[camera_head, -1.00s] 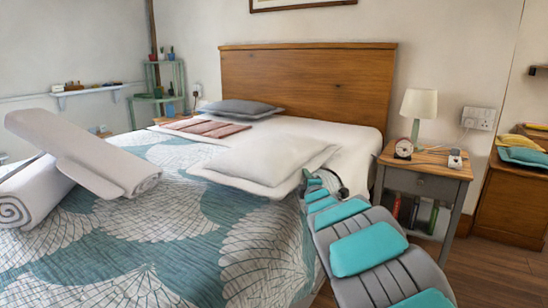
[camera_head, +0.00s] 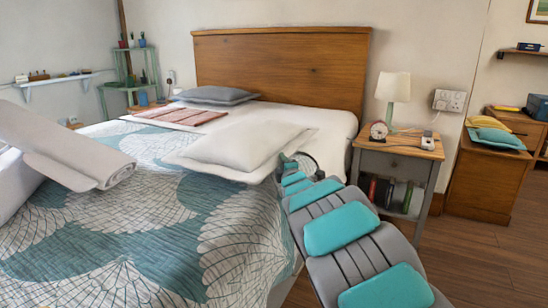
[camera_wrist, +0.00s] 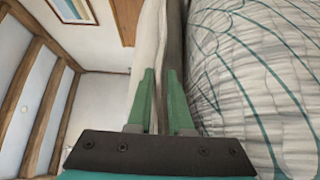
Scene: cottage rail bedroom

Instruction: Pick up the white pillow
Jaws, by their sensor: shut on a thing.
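The white pillow (camera_head: 243,145) lies tilted over the near right part of the bed, above the patterned quilt. My gripper (camera_head: 292,158) is at the pillow's right edge, at the end of my grey and teal arm. In the wrist view my gripper (camera_wrist: 160,100) has its two green fingers shut on the pillow's edge (camera_wrist: 150,50). The fingertips are partly hidden in the head view. I cannot tell whether the pillow's underside touches the bed.
Rolled white bedding (camera_head: 60,145) lies on the bed at left. A grey pillow (camera_head: 213,95) and folded reddish cloth (camera_head: 175,115) lie near the wooden headboard (camera_head: 285,75). A nightstand (camera_head: 395,165) with a lamp (camera_head: 393,90) and clock (camera_head: 379,131) stands close right of my arm.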

